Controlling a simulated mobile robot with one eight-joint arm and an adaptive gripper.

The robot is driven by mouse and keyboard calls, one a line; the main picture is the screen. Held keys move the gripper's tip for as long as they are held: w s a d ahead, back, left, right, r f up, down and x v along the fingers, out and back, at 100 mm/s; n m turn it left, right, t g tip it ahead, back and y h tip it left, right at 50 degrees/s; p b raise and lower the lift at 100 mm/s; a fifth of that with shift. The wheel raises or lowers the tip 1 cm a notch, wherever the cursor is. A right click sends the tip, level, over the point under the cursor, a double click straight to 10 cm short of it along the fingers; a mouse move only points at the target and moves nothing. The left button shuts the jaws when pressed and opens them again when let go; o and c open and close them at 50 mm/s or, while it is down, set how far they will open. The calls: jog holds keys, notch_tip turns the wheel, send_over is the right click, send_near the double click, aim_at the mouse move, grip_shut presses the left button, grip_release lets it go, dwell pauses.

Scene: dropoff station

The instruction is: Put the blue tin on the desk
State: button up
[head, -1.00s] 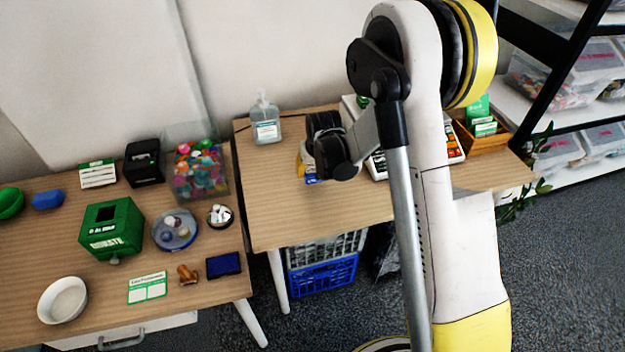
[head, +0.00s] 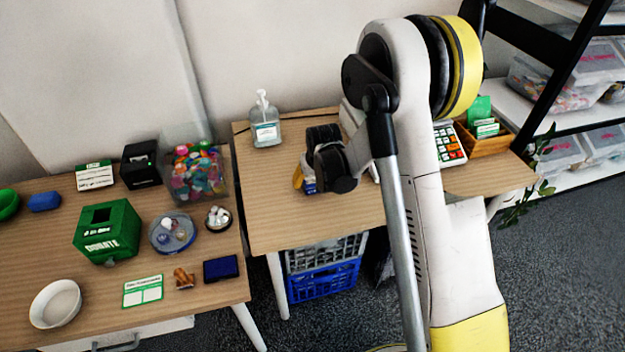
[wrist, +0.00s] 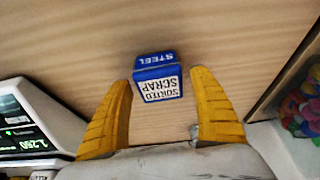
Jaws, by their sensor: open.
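A small blue tin (wrist: 158,80) labelled STEEL and SORTED SCRAP is on the wooden surface in the wrist view. It sits between the yellow fingertips of my gripper (wrist: 161,88), with a narrow gap on each side. My gripper is open and not closed on it. In the head view a bit of the blue tin (head: 310,188) shows below my gripper, on the right wooden table (head: 275,215); the rest is hidden. A second wooden table (head: 205,295) is at the left; the frames do not show which one is called the desk.
A sanitizer bottle (head: 265,122) stands behind my gripper. A keypad device (head: 449,145) and a wooden tray (head: 490,143) are to the right. The left table holds a green donation box (head: 107,232), a clear bin (head: 195,170), a white bowl (head: 55,303) and small items.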

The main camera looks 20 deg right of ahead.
jog(key=shift+r, duration=0.3)
jog(key=s+f+p+v, duration=0.15)
jog(key=p+v, duration=0.35)
jog(key=v, duration=1.9)
jog(key=s+r+t, duration=0.1)
jog(key=s+r, duration=0.3)
jog(key=s, duration=0.5)
jog(key=s+r+t, duration=0.1)
jog(key=s+r, duration=0.3)
jog(key=s, duration=0.6)
jog(key=shift+t, duration=0.3)
